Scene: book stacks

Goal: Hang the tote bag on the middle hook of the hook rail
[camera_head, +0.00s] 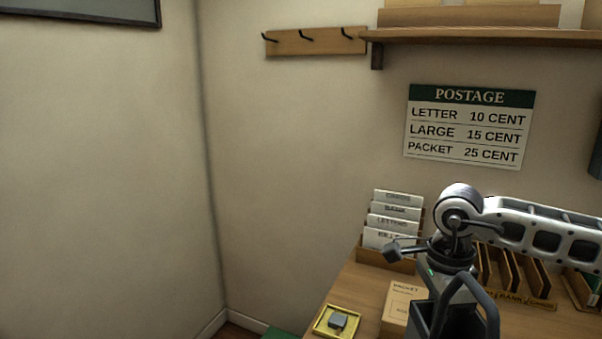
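The hook rail (318,42) is a wooden board on the back wall, at the top middle, with three dark hooks. Its middle hook (306,36) is bare, and so are the other two. My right gripper (452,272) is at the lower right, below my white arm, well below and to the right of the rail. A dark grey tote bag (428,320) with raised looped handles is directly under it. The handles run up to the gripper, which appears shut on them; the fingertips are hard to make out. The bag's lower part is cut off. My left gripper is not in view.
A shelf (490,36) starts right beside the rail's right end. A postage sign (468,125) hangs below it. The wooden desk (362,285) holds a card rack (390,222), a packet (400,300) and a yellow tray (323,326). The wall below the rail is clear.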

